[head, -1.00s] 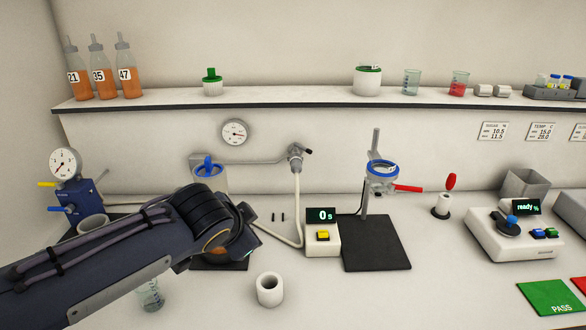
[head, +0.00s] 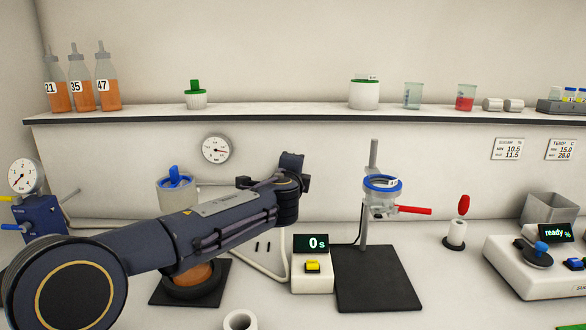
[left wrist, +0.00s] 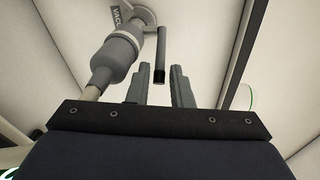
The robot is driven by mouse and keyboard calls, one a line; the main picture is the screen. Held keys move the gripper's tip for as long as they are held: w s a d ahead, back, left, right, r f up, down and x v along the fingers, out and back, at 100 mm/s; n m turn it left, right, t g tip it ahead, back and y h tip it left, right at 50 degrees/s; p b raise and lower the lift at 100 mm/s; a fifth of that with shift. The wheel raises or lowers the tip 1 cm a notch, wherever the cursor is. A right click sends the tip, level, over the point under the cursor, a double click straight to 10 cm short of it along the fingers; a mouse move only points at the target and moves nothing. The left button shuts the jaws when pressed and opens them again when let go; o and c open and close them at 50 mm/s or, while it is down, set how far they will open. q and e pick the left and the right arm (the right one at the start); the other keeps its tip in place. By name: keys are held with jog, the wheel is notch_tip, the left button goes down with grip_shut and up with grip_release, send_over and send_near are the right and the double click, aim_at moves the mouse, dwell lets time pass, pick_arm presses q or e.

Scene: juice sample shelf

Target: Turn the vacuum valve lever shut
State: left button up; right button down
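The vacuum valve (left wrist: 118,52) is a grey body on the wall end of a pipe, with a label partly reading "VACU" beside it in the left wrist view. My left gripper (left wrist: 160,72) is open, with one finger on each side of the lever's tip in this view. I cannot tell whether a finger touches the lever. In the head view my left arm covers the valve and most of the lever, and the fingers are hidden. My right gripper is not in view.
A round gauge (head: 216,149) is on the wall left of the valve. Below are a timer (head: 312,265) reading 0 s and a stand with a blue ring (head: 383,184) and red handle. A shelf (head: 300,112) with bottles and jars runs above my arm.

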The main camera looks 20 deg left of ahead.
pick_arm(q)
jog(key=shift+w+a+f, duration=0.1)
jog(key=shift+w+a, duration=0.05)
jog(key=shift+w, duration=0.5)
grip_shut()
